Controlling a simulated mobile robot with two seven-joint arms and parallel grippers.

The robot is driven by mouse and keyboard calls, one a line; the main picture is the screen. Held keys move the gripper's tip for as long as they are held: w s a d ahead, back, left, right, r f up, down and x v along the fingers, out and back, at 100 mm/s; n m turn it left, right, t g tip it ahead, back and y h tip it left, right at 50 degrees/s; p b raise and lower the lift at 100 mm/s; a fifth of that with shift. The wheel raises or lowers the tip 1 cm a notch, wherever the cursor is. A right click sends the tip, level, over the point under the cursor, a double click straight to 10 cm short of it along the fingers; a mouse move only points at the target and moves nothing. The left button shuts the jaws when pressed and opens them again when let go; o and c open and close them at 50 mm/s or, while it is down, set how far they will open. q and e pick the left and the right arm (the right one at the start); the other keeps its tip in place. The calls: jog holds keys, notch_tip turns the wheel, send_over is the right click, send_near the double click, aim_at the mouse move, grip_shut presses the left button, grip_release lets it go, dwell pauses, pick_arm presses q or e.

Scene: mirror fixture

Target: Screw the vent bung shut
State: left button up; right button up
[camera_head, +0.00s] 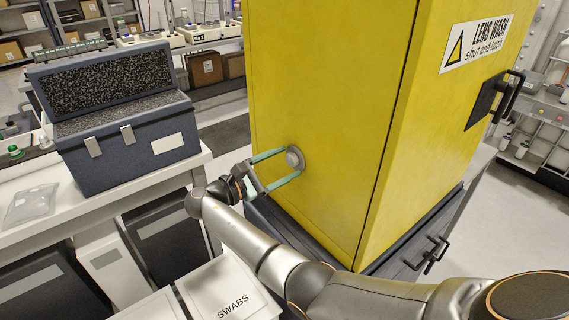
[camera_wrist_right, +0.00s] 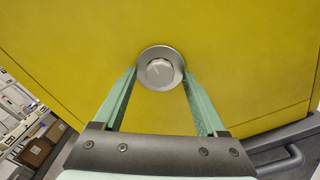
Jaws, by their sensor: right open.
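The vent bung (camera_head: 294,158) is a round grey metal plug on the left side of the yellow lens wash cabinet (camera_head: 318,85). In the right wrist view the bung (camera_wrist_right: 160,72) shows a hexagonal head inside a wider round flange, set in the yellow panel. My right gripper (camera_head: 286,165) is open, its two green fingers pointing at the panel, with the tips on either side of the bung. In the wrist view the fingers (camera_wrist_right: 160,90) appear spread wider than the bung's head. I cannot tell whether they touch it. My left gripper is not in view.
A blue foam-lined case (camera_head: 125,150) stands open on the white bench at left. A white box marked SWABS (camera_head: 225,285) is at the lower middle. The cabinet has a black handle (camera_head: 508,95) at right and stands on a dark base (camera_head: 300,245).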

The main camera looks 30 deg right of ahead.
jog(key=a+b, duration=0.3)
jog(key=a, duration=0.9)
jog(key=shift+s, duration=0.45)
